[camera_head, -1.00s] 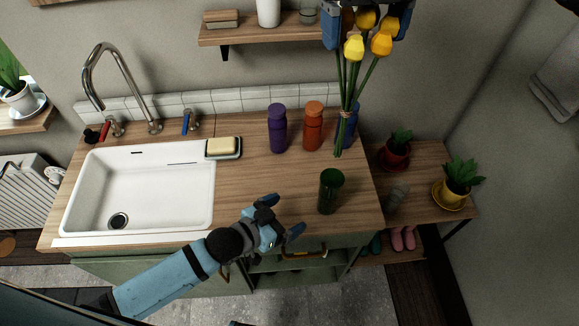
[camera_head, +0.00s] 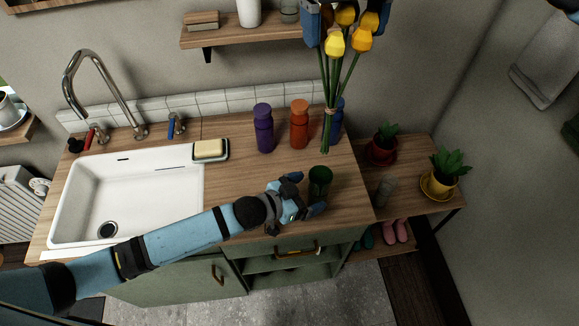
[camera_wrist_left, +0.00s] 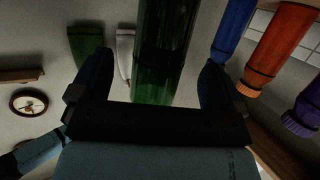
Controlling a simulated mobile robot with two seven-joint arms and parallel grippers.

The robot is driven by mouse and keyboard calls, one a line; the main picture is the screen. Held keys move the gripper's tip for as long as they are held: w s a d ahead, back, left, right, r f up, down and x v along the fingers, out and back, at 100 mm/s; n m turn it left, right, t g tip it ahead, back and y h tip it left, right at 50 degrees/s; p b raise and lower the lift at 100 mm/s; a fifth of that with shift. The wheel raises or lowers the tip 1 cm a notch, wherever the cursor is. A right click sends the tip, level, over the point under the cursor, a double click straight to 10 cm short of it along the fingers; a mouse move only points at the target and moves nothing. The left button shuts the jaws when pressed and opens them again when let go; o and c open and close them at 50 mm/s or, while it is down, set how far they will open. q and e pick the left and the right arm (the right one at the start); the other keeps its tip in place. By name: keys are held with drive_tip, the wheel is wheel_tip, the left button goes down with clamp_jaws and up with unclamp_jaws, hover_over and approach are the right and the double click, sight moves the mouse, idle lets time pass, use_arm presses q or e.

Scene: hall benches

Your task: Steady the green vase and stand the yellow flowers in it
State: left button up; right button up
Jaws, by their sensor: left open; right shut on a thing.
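The green vase (camera_head: 320,180) stands upright on the wooden counter near its front right part. My left gripper (camera_head: 304,193) is open, its fingers beside the vase at its front left. In the left wrist view the vase (camera_wrist_left: 163,45) shows upside down between the two spread fingers, with gaps visible on both sides. The yellow flowers (camera_head: 335,42) hang at the top with stems downward, tied together low down. My right gripper (camera_head: 345,18) is shut on them, partly cut off by the frame's top. The stem ends appear above and behind the vase.
Purple (camera_head: 263,128), orange (camera_head: 299,124) and blue (camera_head: 337,118) bottles stand behind the vase. A white sink (camera_head: 125,195) and soap dish (camera_head: 210,150) are at left. A lower shelf at right holds potted plants and a clear glass (camera_head: 386,190).

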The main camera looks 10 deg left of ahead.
sight(310, 192)
use_arm(q)
drive_tip(key=shift+x, duration=1.9)
drive_tip(key=shift+c, duration=0.4)
drive_tip(key=c, duration=1.1)
drive_tip(key=shift+c, duration=0.2)
use_arm(e)
drive_tip(key=shift+f, duration=6.5)
drive_tip(key=o, duration=0.6)
drive_tip(key=r, duration=0.8)
drive_tip(key=w+r, duration=0.1)
drive_tip(key=r, duration=0.3)
drive_tip(key=shift+w+a, duration=0.1)
drive_tip(key=shift+a, duration=0.3)
